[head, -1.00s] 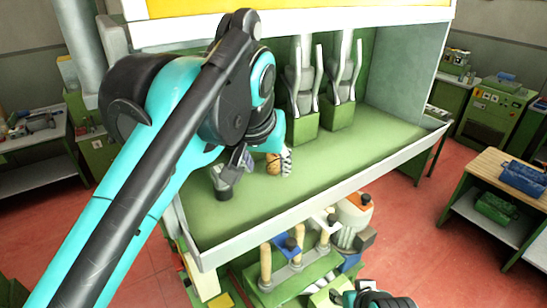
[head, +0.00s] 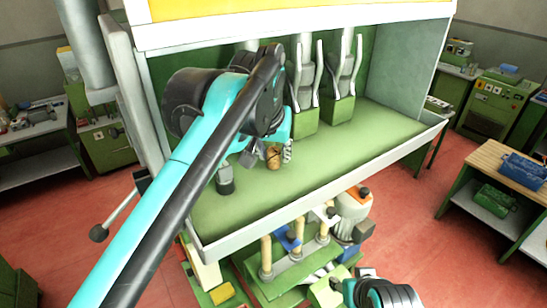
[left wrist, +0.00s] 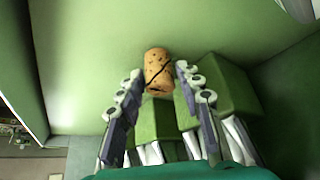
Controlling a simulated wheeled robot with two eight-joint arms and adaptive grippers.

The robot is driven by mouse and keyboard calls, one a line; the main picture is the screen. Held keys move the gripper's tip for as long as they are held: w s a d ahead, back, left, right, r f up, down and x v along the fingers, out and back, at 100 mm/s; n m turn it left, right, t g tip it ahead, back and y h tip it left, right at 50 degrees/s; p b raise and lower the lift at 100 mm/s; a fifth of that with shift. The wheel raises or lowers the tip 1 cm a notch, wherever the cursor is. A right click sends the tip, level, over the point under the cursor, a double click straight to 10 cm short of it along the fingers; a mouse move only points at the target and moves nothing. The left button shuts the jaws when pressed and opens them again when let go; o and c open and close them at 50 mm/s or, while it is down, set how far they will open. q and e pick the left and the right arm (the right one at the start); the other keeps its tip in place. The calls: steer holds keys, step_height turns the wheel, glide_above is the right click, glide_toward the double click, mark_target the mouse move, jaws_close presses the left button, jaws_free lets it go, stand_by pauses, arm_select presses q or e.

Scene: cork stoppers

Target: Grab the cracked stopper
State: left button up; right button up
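The cork stopper (head: 273,160) stands on the green work surface of the bench. The left wrist view shows it (left wrist: 158,68) as a tan, speckled cylinder with a dark crack running across its side. My left gripper (head: 268,153) is at the stopper, low over the surface. In the left wrist view its two fingers (left wrist: 158,74) are apart, one on each side of the stopper, with small gaps visible. The fingers look open and not closed on it. Part of my right arm shows at the bottom of the head view; its fingers are not visible.
Green blocks with pale metal prongs (head: 340,108) stand behind the stopper, close to my fingers in the wrist view. A small grey piece with a dark base (head: 225,181) stands left of the stopper. The surface to the right (head: 370,130) is clear. A pale lip (head: 320,190) edges the front.

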arm_select(q)
steer(key=shift+w, duration=0.1)
steer(key=shift+c, duration=1.3)
steer(key=shift+r, duration=0.1)
